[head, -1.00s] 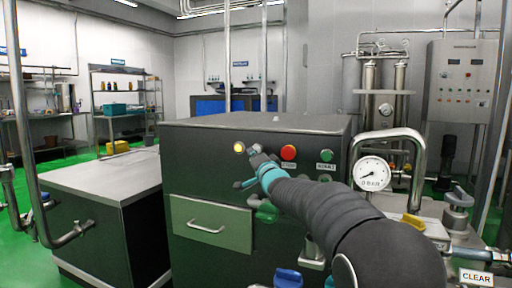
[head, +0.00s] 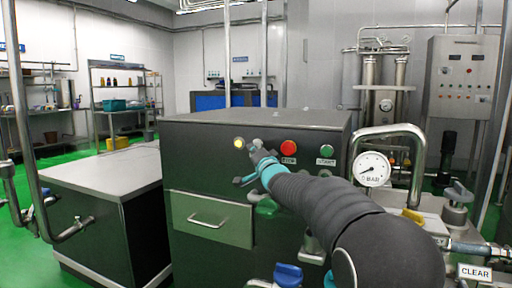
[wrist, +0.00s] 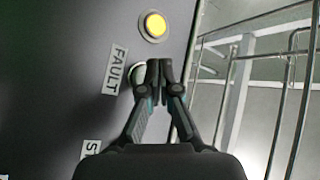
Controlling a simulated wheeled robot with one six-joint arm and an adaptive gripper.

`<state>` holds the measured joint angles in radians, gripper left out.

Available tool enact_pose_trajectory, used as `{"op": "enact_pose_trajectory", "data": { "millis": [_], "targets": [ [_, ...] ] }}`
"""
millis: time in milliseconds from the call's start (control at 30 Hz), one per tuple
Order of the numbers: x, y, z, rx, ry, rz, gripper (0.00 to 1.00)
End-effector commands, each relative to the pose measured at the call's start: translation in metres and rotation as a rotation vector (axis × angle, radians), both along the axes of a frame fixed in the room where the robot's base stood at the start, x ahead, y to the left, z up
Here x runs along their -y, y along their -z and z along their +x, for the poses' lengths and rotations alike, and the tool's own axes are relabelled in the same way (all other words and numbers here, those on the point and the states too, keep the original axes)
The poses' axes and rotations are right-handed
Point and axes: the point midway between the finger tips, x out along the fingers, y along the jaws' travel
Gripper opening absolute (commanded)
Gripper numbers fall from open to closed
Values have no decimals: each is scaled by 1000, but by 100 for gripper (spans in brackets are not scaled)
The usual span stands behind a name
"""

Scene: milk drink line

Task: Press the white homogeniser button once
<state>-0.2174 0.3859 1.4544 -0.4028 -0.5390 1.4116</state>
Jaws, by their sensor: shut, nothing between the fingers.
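A white round button (wrist: 138,72) shows in the wrist view beside a FAULT label (wrist: 116,68), partly hidden behind my fingertips. My gripper (wrist: 158,70) is shut and empty, its tips overlapping the button's edge; I cannot tell whether they touch it. In the head view my gripper (head: 255,148) is at the front of the dark machine cabinet (head: 205,170), between a lit yellow lamp (head: 239,143) and a red button (head: 289,147). The yellow lamp also shows in the wrist view (wrist: 153,25), above the white button.
A green button (head: 326,151) is right of the red one. A drawer (head: 208,220) is below on the cabinet front. A pressure gauge (head: 372,169) and bent pipe stand at the right. A low cabinet (head: 105,175) stands at the left.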

Motion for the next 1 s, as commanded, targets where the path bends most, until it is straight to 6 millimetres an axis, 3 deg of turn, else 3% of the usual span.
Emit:
{"op": "enact_pose_trajectory", "data": {
  "millis": [1000],
  "targets": [
    [3,0,8,0,0,0,0]
  ]
}}
